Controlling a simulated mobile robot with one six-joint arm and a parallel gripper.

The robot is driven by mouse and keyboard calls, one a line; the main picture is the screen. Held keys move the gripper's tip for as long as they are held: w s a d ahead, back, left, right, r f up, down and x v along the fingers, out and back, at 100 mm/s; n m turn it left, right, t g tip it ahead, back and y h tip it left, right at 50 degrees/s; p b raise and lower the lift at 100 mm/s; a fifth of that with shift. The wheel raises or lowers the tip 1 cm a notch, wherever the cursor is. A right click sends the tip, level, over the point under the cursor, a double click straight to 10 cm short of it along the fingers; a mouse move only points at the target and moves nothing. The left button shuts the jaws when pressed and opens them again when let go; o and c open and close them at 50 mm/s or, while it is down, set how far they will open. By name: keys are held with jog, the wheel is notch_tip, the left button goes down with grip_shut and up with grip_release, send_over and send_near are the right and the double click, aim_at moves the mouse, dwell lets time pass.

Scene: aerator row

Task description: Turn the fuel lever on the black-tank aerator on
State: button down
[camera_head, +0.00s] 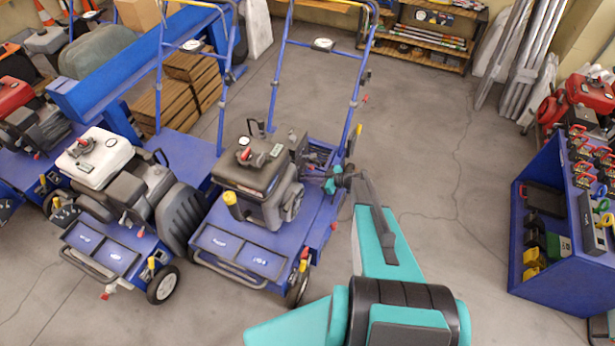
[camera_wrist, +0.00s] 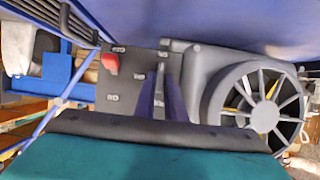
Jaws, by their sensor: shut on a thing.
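The black-tank aerator (camera_head: 246,168) stands mid-picture in the head view, with a dark tank and a blue frame. My gripper (camera_head: 334,180) is at the right side of its engine. In the wrist view my gripper (camera_wrist: 168,88) shows as two dark fingers close together in front of a dark engine panel (camera_wrist: 128,82). The fingers are shut on a thin grey lever (camera_wrist: 161,72), which they mostly hide. It appears to be the fuel lever, but its setting cannot be told. A red switch (camera_wrist: 110,62) sits left of the fingers, apart from them.
A round fan housing (camera_wrist: 255,100) is right of the fingers. A white-tank aerator (camera_head: 105,158) stands close on the left, a red-tank one (camera_head: 15,95) beyond it. A blue tool cabinet (camera_head: 545,270) is at the right. The floor between cabinet and aerator is clear.

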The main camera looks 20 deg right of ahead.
dwell(0.4)
jog(key=c, duration=1.8)
grip_release()
jog(key=shift+s+d, duration=0.1)
jog(key=b+v, duration=0.2)
jog(key=v, duration=1.1)
jog(key=shift+s+d+r+b, duration=0.2)
jog(key=shift+b, duration=0.15)
jog(key=shift+w, duration=0.1)
